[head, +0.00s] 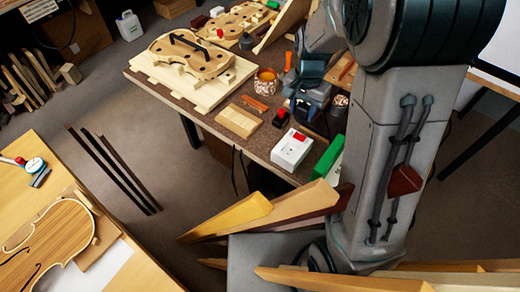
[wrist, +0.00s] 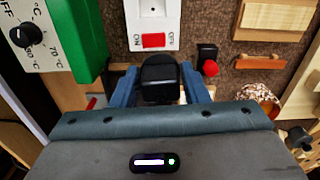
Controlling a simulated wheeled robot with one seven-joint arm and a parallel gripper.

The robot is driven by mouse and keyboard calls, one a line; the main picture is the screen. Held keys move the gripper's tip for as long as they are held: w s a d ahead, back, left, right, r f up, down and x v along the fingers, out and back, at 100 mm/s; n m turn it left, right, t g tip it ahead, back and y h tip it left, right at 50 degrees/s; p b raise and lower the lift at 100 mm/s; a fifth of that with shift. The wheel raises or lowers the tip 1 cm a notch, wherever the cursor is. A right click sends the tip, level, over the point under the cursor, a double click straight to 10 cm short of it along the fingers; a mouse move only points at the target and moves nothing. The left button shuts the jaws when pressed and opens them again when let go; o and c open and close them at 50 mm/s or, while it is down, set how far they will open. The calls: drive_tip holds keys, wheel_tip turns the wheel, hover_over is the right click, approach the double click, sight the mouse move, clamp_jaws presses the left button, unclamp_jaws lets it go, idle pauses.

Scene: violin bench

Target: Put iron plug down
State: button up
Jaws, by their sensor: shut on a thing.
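My gripper (wrist: 158,92) has its two blue fingers shut on a black, blocky thing, the iron plug (wrist: 158,74). The plug sits between the fingers, just below the white switch box (wrist: 153,22) in the wrist view. Whether its underside touches the bench is hidden. In the head view my gripper (head: 303,108) is over the right part of the dark workbench (head: 225,140), and I cannot make out the plug there.
The white switch box with a red switch, a green-sided dial unit (wrist: 78,35) and a small black box with a red knob (wrist: 208,60) stand close by. A patterned jar (head: 267,82), wooden block (head: 238,121) and violin body (head: 192,58) lie farther left.

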drive_tip(key=shift+s+a+f+m+b, duration=0.2)
drive_tip(key=shift+s+m+b, duration=0.1)
drive_tip(key=shift+m, duration=0.1)
drive_tip(key=a+f, duration=0.2)
drive_tip(key=a, duration=0.1)
drive_tip(key=w+a+f, duration=0.1)
drive_tip(key=a+f, duration=0.1)
drive_tip(key=a, duration=0.2)
drive_tip(key=a+f, duration=0.2)
drive_tip(key=a, duration=0.2)
drive_tip(key=shift+w+a+f+p, duration=0.15)
drive_tip(key=shift+w+f+p, duration=0.1)
drive_tip(key=shift+w+p, duration=0.15)
drive_tip(key=shift+f, duration=2.05)
drive_tip(key=shift+f, duration=0.1)
drive_tip(key=shift+f, duration=0.15)
drive_tip(key=o, duration=1)
drive_tip(key=shift+a, duration=0.1)
